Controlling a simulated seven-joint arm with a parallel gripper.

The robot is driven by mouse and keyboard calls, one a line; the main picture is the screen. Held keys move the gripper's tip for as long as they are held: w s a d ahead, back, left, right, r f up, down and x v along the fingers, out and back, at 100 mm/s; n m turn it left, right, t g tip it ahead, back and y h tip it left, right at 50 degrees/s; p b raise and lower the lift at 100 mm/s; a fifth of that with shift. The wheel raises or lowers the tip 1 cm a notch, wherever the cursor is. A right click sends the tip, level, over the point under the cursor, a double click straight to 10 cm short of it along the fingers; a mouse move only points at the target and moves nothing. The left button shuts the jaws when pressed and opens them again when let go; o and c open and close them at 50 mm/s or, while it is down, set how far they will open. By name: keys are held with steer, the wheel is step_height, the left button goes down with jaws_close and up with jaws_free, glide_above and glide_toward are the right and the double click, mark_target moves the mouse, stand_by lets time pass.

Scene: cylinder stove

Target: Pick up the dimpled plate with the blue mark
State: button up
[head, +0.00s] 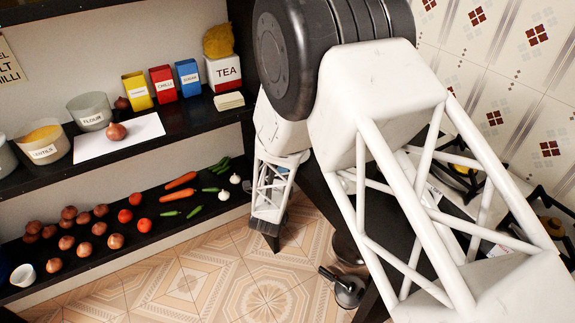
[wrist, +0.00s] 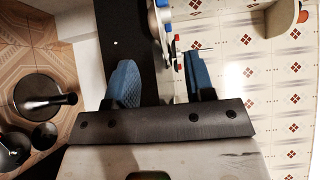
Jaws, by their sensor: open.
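I cannot make out the dimpled plate with the blue mark in either view; my arm covers much of the right half of the head view. In the wrist view my gripper (wrist: 161,80) is open, its two blue padded fingers apart with nothing held between them. Beyond the fingers is a dark counter strip. Small blue, red and white items (wrist: 168,30) stand near the right finger, too small and cut off to identify.
Dark shelves (head: 197,115) at the left hold bowls, spice boxes, onions and vegetables. A dark stove top (head: 482,185) is partly hidden behind my arm. Dark cookware (wrist: 40,97) is low at the left of the wrist view. A tiled wall (wrist: 250,80) bounds the right.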

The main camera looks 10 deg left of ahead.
steer(key=shift+w, duration=2.95)
steer(key=shift+c, duration=0.2)
jaws_close()
steer(key=shift+r, duration=1.25)
steer(key=shift+s, duration=0.15)
